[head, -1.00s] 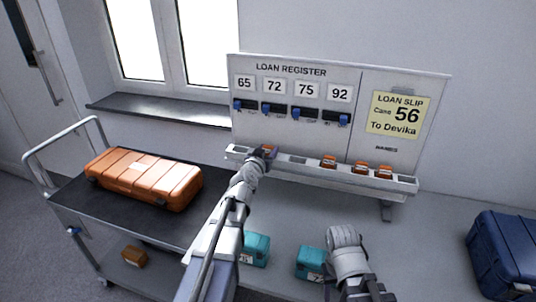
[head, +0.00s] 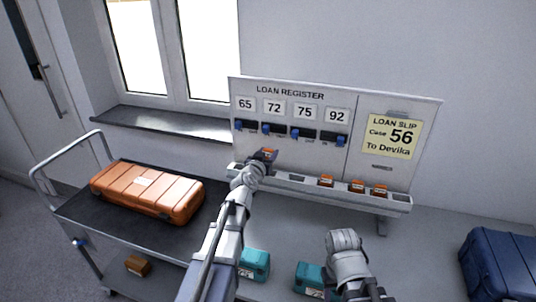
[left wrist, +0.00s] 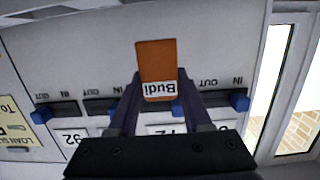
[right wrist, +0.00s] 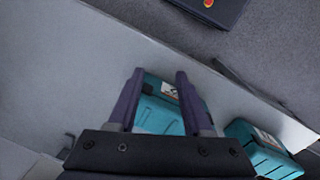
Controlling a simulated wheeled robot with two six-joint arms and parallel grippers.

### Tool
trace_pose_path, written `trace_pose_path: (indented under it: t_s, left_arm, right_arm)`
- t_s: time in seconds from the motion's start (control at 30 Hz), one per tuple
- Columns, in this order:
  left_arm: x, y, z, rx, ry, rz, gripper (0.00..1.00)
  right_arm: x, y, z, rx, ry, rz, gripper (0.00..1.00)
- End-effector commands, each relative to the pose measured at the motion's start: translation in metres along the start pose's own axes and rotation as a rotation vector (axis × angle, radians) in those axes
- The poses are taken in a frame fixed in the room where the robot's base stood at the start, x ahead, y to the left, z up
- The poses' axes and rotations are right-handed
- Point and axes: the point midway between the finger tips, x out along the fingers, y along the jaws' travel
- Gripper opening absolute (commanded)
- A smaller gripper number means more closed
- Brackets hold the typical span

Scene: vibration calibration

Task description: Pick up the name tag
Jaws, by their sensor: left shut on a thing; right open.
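An orange name tag reading "Budi" (left wrist: 157,68) is between the fingers of my left gripper (left wrist: 160,88), which is shut on it. In the head view my left gripper (head: 266,157) holds the tag in front of the register board (head: 290,155), just above the tray's left part. Several other orange tags (head: 357,187) stand in slots of the tray (head: 290,186) to the right; their names are too small to read. My right gripper (right wrist: 158,98) is open and empty, above a teal case (right wrist: 155,115).
A yellow loan slip (head: 390,136) reads Case 56, To Devika. Teal cases (head: 254,264) lie on the table. An orange case (head: 148,190) lies on a trolley at left, and a dark blue case (head: 498,262) stands at right. The table's middle right is clear.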

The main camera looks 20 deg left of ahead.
Motion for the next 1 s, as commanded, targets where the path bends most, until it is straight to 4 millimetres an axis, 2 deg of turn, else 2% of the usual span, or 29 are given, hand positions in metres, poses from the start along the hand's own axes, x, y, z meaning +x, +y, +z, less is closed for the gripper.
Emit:
trace_pose_path:
  t_s: [0.03, 0.5, 0.73, 1.0]
  left_arm:
    - [-0.003, 0.0, -0.019, 0.0, 0.0, 0.0, 0.0]
    - [-0.013, 0.0, -0.089, 0.0, 0.0, 0.0, 0.0]
    - [-0.017, 0.0, -0.11, 0.0, 0.0, 0.0, 0.0]
    - [-0.017, 0.0, -0.114, 0.0, 0.0, 0.0, 0.0]
  right_arm:
    - [-0.019, 0.002, 0.001, 0.0, 0.0, 0.0, 0.5]
    - [-0.089, 0.009, 0.005, -0.001, 0.0, 0.0, 0.5]
    - [-0.11, 0.011, 0.006, -0.002, 0.0, 0.0, 0.5]
    - [-0.115, 0.011, 0.007, -0.002, 0.0, 0.0, 0.5]
